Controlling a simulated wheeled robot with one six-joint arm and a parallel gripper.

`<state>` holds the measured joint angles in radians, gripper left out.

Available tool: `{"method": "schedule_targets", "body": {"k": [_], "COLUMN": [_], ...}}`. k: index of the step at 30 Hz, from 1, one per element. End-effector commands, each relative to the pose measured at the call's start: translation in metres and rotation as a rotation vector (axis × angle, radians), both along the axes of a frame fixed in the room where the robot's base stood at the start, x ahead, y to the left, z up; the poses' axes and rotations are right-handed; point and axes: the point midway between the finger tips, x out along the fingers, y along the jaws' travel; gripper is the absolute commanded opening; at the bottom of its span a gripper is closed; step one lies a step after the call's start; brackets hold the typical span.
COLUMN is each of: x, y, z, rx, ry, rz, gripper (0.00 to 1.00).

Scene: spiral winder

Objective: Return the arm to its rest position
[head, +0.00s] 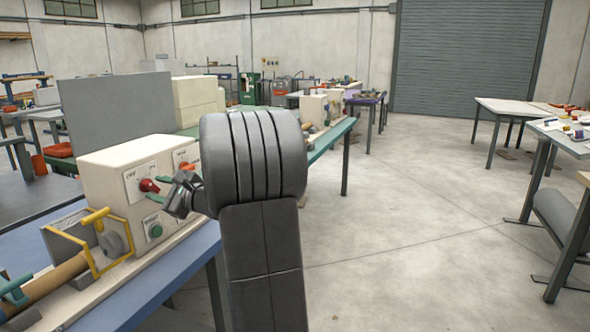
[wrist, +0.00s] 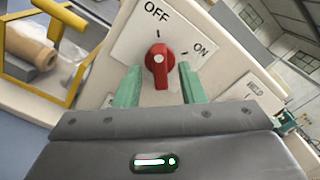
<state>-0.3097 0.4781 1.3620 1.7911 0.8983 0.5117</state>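My gripper (head: 152,192) is in front of the cream control box (head: 112,165) on the left. In the wrist view my gripper (wrist: 158,87) has its two green fingers spread apart, with visible gaps on both sides of the red knob (wrist: 158,66). The knob is on a white plate marked OFF and ON, and its ridge appears closer in line with the mark by OFF. The red knob (head: 149,186) also shows in the head view, just beyond the fingertips. My dark arm hides part of the scene behind it.
A yellow guard frame (head: 88,240) and a tan roll (head: 50,284) are left of the box on the blue-topped bench (head: 160,276). A green button (head: 155,231) is below the knob. The floor (head: 400,240) to the right is clear.

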Motion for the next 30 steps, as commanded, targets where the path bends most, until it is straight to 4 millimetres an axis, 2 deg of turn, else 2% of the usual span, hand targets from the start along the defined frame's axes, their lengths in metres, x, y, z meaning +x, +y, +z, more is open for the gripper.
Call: {"method": "schedule_targets", "body": {"k": [5,19,23,30], "x": [0.005,0.004,0.0,-0.017], "y": [0.013,0.01,-0.002,-0.044], "z": [0.0,0.0,0.001,0.001], "rx": [0.001,0.003,0.0,0.001], "ry": [0.0,0.004,-0.001,-0.001], "rz": [0.001,0.0,-0.002,-0.004], "gripper": [0.36,0.36,0.36,0.36]}}
